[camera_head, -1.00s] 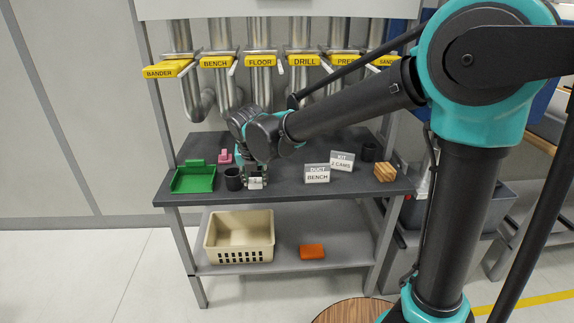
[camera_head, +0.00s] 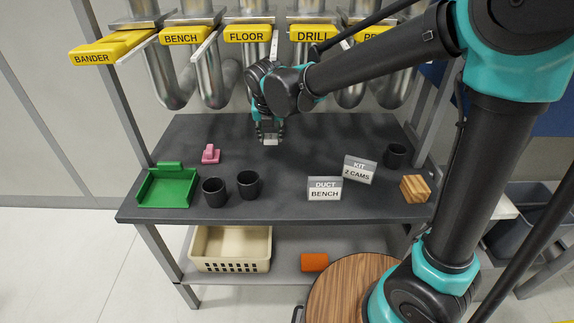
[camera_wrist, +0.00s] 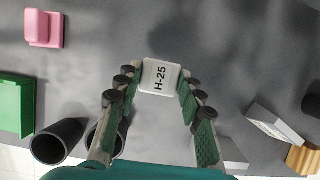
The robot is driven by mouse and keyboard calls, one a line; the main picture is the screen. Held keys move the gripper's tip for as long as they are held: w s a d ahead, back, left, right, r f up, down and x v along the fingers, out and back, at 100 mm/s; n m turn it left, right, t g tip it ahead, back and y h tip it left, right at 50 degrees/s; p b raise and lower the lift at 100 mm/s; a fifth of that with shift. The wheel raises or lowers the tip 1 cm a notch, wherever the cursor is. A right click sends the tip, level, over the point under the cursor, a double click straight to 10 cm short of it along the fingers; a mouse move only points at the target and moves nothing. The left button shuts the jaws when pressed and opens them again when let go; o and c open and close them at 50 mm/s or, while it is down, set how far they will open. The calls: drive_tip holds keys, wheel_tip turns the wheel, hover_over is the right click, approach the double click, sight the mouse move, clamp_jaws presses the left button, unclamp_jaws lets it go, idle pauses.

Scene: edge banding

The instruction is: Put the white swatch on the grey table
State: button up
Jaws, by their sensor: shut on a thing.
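The white swatch (camera_wrist: 160,76) is a small square with rounded corners, marked H-25. My gripper (camera_wrist: 158,84) is shut on it, with the fingertips on its left and right edges in the wrist view. In the head view the swatch (camera_head: 270,141) is a small pale shape under my gripper (camera_head: 268,134), over the rear middle of the dark grey table (camera_head: 330,145). The tabletop spreads below the swatch in the wrist view. I cannot tell whether the swatch touches it.
A green tray (camera_head: 166,188), a pink block (camera_head: 211,154) and two dark cups (camera_head: 214,192) (camera_head: 248,184) stand on the left. Two signs (camera_head: 324,190) (camera_head: 359,169), a wooden block (camera_head: 415,189) and another cup (camera_head: 396,155) stand right. Yellow-labelled pipes (camera_head: 247,33) hang behind. The table's middle is clear.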

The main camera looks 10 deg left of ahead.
hover_over(272, 163)
drive_tip(key=s, duration=0.2)
drive_tip(key=f, duration=0.5)
drive_tip(key=shift+w+d, duration=0.25)
drive_tip(key=shift+f, duration=2.5)
drive_tip(key=shift+f, duration=0.1)
drive_tip(key=o, duration=0.9)
drive_tip(key=v, duration=1.2)
drive_tip(key=shift+s, duration=0.15)
